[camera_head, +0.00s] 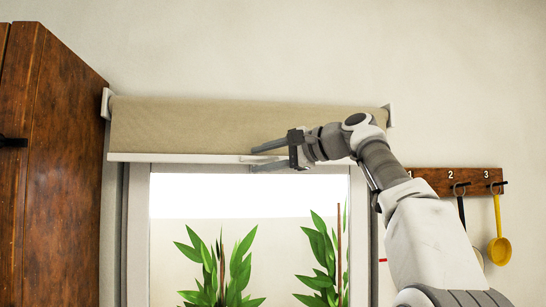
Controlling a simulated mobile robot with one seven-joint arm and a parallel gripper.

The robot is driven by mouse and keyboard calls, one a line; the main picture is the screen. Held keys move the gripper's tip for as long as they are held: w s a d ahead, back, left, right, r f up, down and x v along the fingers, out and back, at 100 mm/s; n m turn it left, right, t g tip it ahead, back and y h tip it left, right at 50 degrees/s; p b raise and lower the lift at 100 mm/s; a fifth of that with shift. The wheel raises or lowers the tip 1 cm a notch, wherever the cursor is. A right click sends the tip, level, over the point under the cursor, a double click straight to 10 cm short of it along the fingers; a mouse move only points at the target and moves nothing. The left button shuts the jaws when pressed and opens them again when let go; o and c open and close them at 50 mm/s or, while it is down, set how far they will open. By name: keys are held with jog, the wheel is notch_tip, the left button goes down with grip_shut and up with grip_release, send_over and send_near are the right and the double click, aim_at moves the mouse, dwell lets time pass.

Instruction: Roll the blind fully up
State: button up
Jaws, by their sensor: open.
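The beige roller blind (190,127) hangs between two white brackets above the window, with a short stretch of cloth showing. Its white bottom bar (180,158) lies just at the top of the window frame. My gripper (252,158) is at the bar, right of its middle, with the fingers pointing left. The fingers are spread, one above the bar's level and one at or just below it. I cannot tell whether they touch the bar. My arm hides the blind's lower right part.
A dark wooden cabinet (50,170) stands close on the left. A wooden hook rail (440,181) with numbers and hanging utensils, including a yellow ladle (500,250), is on the right wall. Green plants (222,270) show in the window's lower part. The wall above the blind is clear.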

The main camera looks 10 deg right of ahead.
jog(key=b+v, duration=0.2)
jog(key=v, duration=1.5)
jog(key=shift+d, duration=0.15)
